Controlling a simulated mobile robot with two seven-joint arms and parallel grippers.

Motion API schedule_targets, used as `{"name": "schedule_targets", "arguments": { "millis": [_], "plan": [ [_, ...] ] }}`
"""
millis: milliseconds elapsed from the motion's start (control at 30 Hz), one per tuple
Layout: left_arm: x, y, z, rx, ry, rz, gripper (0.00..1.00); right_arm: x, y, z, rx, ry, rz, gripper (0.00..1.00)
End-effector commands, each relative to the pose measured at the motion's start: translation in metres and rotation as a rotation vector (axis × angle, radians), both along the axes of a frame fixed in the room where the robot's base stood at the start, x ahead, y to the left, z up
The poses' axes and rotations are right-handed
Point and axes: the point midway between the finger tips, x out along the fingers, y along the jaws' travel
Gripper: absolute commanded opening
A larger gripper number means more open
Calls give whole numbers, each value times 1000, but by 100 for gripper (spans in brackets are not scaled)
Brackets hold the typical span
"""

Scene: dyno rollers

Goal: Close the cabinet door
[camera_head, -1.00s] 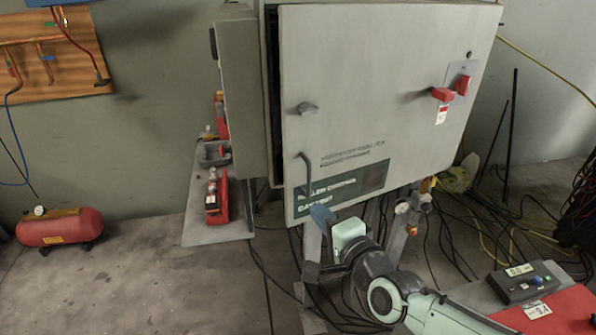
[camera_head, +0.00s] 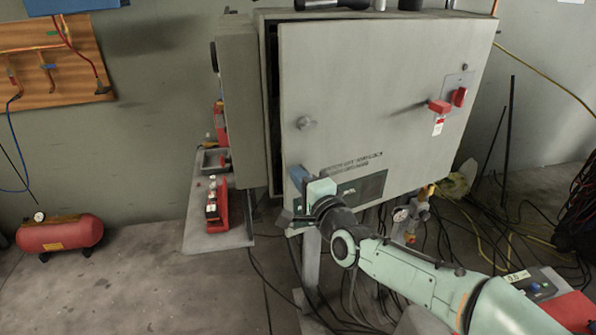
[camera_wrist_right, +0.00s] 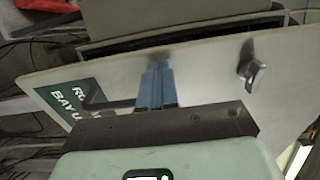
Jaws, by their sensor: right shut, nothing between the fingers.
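The grey cabinet door (camera_head: 385,85) stands slightly ajar, with a dark gap along its left edge where the cabinet body (camera_head: 264,100) shows behind. The door also fills much of the right wrist view (camera_wrist_right: 205,80), with the gap above it. My left gripper is out of view.
Red switch handles (camera_head: 440,106) stick out of the door's right side. A shelf (camera_head: 216,240) with red items stands left of the cabinet. A red tank (camera_head: 60,233) lies on the floor at left. Cables cover the floor at right. Loose items lie on the cabinet top.

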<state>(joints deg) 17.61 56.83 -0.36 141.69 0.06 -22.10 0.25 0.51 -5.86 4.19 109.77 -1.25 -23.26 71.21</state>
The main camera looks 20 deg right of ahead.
Motion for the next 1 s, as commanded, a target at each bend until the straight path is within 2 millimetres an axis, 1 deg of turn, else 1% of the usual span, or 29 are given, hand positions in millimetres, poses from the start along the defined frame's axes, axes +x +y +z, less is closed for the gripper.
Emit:
{"name": "schedule_targets", "arguments": {
  "millis": [33,133,467,567,667,800,900,1000],
  "plan": [
    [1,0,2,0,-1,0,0,4,0,0,0,1,1,0],
    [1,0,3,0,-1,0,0,8,0,1,0,-1,0,0],
    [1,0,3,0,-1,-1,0,9,0,0,0,0,1,0],
    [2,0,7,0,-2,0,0,14,1,1,2,0,-3,0],
    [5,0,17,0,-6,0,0,30,3,4,1,-5,-19,0],
    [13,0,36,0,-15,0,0,60,3,7,2,-10,-64,0],
    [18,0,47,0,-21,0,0,78,3,6,1,-7,-98,0],
    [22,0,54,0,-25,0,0,90,2,4,2,-4,-123,0]
  ]
}}
